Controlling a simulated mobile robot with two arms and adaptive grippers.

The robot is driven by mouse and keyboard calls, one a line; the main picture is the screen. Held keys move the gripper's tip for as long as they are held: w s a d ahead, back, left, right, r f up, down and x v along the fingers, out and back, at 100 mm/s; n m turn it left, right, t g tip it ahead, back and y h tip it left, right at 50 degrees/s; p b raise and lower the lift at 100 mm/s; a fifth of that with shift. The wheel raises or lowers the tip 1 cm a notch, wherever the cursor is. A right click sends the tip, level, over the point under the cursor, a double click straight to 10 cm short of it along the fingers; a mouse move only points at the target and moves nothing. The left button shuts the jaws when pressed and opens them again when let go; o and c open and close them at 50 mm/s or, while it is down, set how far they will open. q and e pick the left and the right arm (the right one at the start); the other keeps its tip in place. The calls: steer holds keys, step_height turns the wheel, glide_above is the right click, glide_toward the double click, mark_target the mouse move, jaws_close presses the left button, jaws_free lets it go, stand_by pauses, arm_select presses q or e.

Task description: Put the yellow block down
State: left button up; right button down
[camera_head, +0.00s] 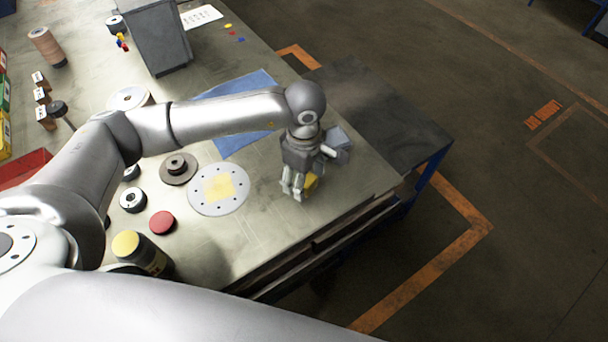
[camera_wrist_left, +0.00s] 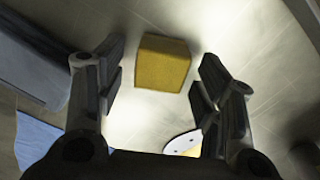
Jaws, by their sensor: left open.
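The yellow block (camera_head: 312,181) is on the grey workbench (camera_head: 262,212) near its right edge, partly hidden by my left gripper (camera_head: 296,188) in the head view. In the left wrist view the yellow block (camera_wrist_left: 162,62) appears between and just beyond the spread fingertips of my left gripper (camera_wrist_left: 160,75), with a gap visible on each side. The left gripper is open and holds nothing. My right gripper is not in view.
A round white plate (camera_head: 205,207) with a yellow square lies left of the gripper. A blue sheet (camera_head: 238,143) and a blue-grey block (camera_head: 340,138) lie behind it. A red disc (camera_head: 162,222) and dark discs (camera_head: 178,169) are further left. The bench edge is close on the right.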

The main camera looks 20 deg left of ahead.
arm_select(q)
steer(key=shift+r, duration=0.25)
steer(key=shift+w+r, duration=0.1)
steer(key=shift+r, duration=0.3)
step_height(320, 180, up, 11)
steer(key=b, duration=0.3)
